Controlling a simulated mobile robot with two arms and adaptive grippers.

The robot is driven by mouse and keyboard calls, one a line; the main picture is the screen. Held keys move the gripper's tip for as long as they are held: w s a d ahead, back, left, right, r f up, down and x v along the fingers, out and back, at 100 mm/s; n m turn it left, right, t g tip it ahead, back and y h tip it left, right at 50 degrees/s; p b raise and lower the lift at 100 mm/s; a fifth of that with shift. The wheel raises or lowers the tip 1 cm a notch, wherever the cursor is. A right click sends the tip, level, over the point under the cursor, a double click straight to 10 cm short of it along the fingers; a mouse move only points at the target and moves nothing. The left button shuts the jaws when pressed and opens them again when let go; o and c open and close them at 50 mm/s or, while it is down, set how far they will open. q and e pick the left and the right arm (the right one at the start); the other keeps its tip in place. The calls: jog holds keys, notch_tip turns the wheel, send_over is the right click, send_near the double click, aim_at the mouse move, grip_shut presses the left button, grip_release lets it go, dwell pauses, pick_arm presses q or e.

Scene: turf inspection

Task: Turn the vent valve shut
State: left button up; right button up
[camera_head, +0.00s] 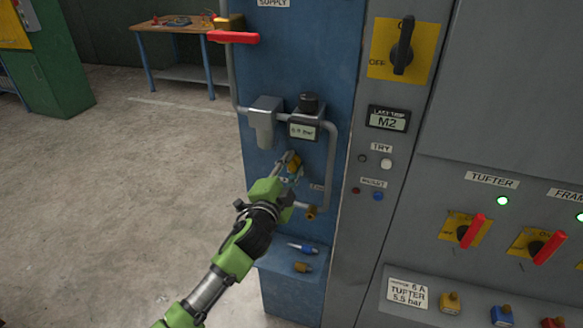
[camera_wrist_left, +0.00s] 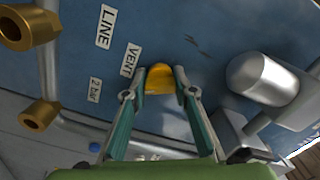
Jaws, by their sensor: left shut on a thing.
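The vent valve has a yellow-orange knob on the blue panel, beside a label reading VENT in the left wrist view. The vent valve knob (camera_wrist_left: 159,79) sits between my left gripper's fingertips (camera_wrist_left: 160,92). In the head view the vent valve (camera_head: 295,165) is partly covered by my left gripper (camera_head: 291,172), which comes up from below. The left gripper is shut on the knob, with one finger on each side. The knob's exact turn angle is hard to tell. My right gripper is in neither view.
A grey regulator with a gauge (camera_head: 302,130) and a filter bowl (camera_head: 264,122) sit just above the valve. A pipe runs down the right to a brass fitting (camera_head: 311,212). A red lever (camera_head: 233,37) sticks out upper left. Blue and brass fittings lie on the ledge below.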

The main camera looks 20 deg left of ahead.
pick_arm(q)
jog(key=n, duration=0.6)
jog(key=shift+n, duration=0.3)
jog(key=n+p, duration=0.2)
jog(key=n, duration=0.3)
jog(key=shift+f+n, duration=0.1)
jog(key=shift+n, duration=0.3)
jog(key=o, duration=1.1)
jog(key=shift+s, duration=0.15)
jog(key=s, duration=1.1)
jog(key=shift+s+a, duration=0.25)
jog(key=shift+s, duration=0.15)
